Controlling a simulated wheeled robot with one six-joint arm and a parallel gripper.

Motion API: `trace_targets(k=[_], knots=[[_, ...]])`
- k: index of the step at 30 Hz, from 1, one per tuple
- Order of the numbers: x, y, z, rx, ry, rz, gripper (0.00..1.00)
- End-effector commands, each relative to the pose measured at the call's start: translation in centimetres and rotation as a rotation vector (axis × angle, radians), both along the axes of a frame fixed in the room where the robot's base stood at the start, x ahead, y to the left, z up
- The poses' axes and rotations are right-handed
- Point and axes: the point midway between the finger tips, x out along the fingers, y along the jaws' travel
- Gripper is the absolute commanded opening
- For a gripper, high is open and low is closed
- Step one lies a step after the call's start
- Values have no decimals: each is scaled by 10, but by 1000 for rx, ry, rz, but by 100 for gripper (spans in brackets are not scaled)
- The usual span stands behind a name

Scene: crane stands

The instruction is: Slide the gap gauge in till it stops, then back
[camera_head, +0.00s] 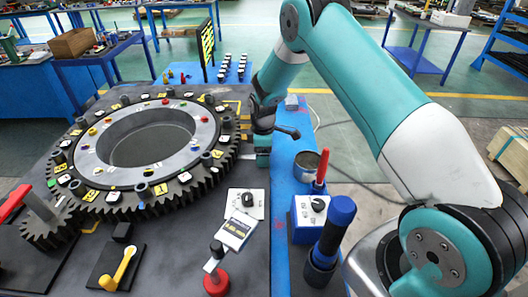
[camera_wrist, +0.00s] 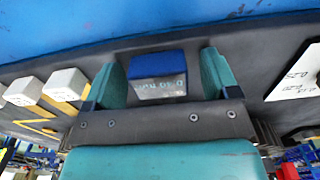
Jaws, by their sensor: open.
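In the wrist view a small block with a blue top and a grey face with printed marks (camera_wrist: 158,76), which looks like the gap gauge, sits between the two teal fingers of my gripper (camera_wrist: 158,82). Clear space shows on both sides of it, so the fingers are apart from it. In the head view my gripper (camera_head: 263,152) is low at the right edge of the dark table, close beside the large toothed ring (camera_head: 90,190). The gauge is mostly hidden there by my gripper, and I cannot tell how it sits against the ring.
A tin cup (camera_head: 306,165), a blue box (camera_head: 308,222) and a blue-capped cylinder (camera_head: 332,232) line the right side. White blocks (camera_wrist: 67,83) lie left in the wrist view.

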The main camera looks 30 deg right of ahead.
Motion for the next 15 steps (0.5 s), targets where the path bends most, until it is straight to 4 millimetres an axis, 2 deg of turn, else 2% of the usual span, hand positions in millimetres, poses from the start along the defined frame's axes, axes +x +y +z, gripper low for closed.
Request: trace_targets(k=[5,8,11,15], knots=[[1,0,4,1,-3,0,81],[2,0,15,0,-6,0,81],[1,0,35,1,-7,0,81],[2,0,70,0,-9,-1,81]])
